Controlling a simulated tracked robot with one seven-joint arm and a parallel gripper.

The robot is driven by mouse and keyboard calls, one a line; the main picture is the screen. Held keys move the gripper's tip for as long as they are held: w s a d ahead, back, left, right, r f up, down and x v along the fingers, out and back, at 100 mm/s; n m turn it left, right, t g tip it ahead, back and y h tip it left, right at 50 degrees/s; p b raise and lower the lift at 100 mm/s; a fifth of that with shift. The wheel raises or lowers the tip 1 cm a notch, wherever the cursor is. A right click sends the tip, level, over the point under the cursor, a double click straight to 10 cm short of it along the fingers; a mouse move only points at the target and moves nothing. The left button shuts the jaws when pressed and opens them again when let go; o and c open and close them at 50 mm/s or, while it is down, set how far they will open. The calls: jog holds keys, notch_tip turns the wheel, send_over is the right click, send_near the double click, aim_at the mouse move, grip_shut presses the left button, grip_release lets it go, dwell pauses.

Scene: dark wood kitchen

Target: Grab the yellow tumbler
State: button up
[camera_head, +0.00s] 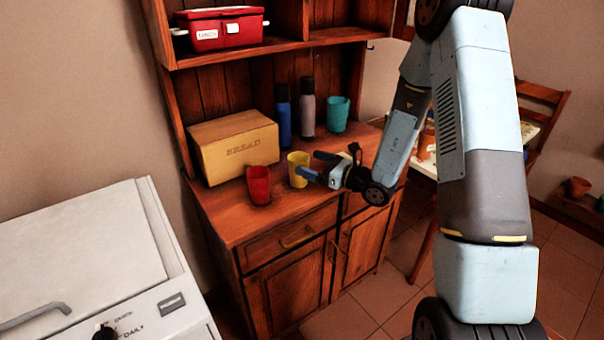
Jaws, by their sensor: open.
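The yellow tumbler (298,163) stands upright on the wooden counter of the cabinet, near its front edge. My gripper (312,166) reaches in from the right, with its fingers open beside the tumbler's right side. One blue-tipped finger overlaps the tumbler's right edge in the picture. I cannot tell whether it touches the tumbler or whether the tumbler is between the fingers.
A red tumbler (258,185) stands close on the left. The counter (236,222) is bare at front left. A white appliance (90,250) stands left.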

aim_at(291, 155)
jog(key=shift+x, duration=2.55)
jog(key=shift+s+a+r, duration=0.1)
jog(key=shift+r, duration=0.1)
jog(key=c, duration=1.4)
jog(key=shift+r, duration=0.1)
